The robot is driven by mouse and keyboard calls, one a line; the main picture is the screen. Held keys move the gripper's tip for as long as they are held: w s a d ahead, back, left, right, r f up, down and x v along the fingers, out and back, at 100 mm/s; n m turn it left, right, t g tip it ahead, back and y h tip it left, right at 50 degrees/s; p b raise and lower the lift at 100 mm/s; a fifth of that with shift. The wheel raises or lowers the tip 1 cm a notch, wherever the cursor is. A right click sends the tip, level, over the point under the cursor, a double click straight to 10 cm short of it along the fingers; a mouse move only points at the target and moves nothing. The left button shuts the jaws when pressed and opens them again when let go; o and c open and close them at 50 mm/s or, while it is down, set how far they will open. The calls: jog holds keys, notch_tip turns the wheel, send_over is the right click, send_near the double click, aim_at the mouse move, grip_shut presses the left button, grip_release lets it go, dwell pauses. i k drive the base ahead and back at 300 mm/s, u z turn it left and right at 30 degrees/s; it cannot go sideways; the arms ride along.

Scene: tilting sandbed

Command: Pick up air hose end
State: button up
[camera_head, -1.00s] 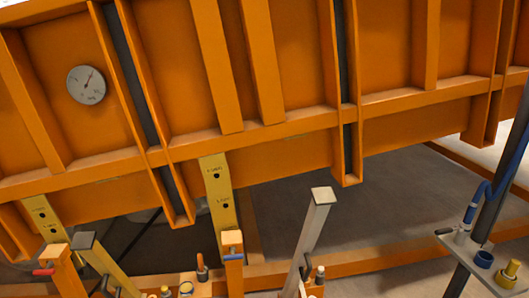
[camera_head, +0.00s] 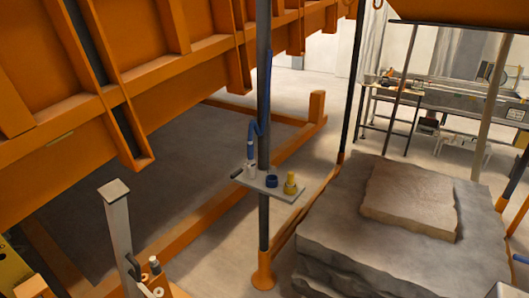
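A blue air hose (camera_head: 254,130) runs down the dark upright post (camera_head: 264,100) near the middle of the view. Its end (camera_head: 251,158) points downward into or just above a pale fitting on a small grey shelf (camera_head: 262,186) fixed to the post. I cannot tell whether the end is seated in the fitting. A blue ring-shaped part (camera_head: 272,181) and a brass fitting (camera_head: 290,183) stand beside it on the shelf. My gripper is not in view.
The orange tilting bed (camera_head: 150,80) fills the upper left. A grey post (camera_head: 117,225) stands at the lower left. A large stone block (camera_head: 400,250) is right of the shelf. A cluttered bench (camera_head: 440,100) stands at the back right.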

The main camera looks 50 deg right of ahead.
aim_at(250, 149)
jog(key=u, duration=1.3)
jog(key=k, duration=0.1)
jog(key=z, duration=2.9)
jog(key=k, duration=0.9)
jog(key=u, duration=0.15)
jog(key=i, duration=0.85)
jog(key=z, duration=0.05)
